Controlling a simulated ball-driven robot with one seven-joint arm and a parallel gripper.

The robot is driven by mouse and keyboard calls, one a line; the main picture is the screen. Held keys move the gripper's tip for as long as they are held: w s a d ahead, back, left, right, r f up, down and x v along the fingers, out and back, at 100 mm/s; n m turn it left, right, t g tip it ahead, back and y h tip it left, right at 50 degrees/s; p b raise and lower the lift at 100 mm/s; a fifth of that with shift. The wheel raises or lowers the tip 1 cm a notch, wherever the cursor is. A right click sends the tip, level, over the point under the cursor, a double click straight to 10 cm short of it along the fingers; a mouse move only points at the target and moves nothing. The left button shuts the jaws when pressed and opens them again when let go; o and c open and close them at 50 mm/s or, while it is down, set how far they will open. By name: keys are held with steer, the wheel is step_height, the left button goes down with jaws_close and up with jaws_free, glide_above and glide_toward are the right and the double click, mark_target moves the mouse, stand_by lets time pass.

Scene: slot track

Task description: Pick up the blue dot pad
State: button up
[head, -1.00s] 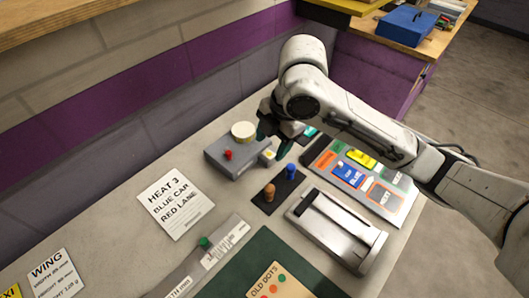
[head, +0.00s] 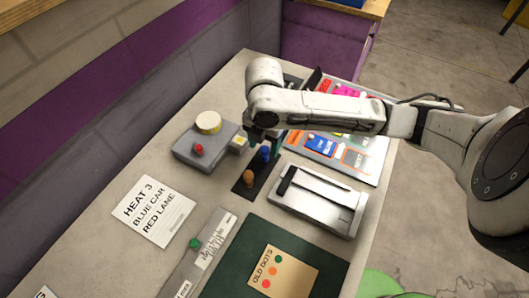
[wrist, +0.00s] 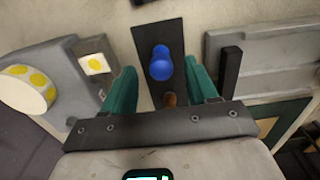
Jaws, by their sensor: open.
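The blue dot pad looks to be the small blue piece with a round knob (head: 264,154), standing on a narrow black strip (head: 240,187) beside a brown-orange piece (head: 249,177) of similar shape. My gripper (head: 268,135) is just above and behind the blue piece in the head view, pointing down. In the wrist view the blue piece (wrist: 160,64) shows between the two teal fingers of my open gripper (wrist: 162,72), with a gap on each side. The brown-orange piece (wrist: 169,99) is partly hidden behind the gripper body.
A grey box (head: 205,150) with a red button and a yellow-dotted roll (head: 208,122) stands left of the strip. A silver slotted block (head: 318,203) lies to the right. A dark green mat (head: 225,285) with an "OLD DOTS" card (head: 287,275) is nearer.

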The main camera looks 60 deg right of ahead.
steer(key=shift+s+f, duration=0.1)
steer(key=shift+f, duration=1.2)
steer(key=shift+c, duration=0.4)
jaws_close()
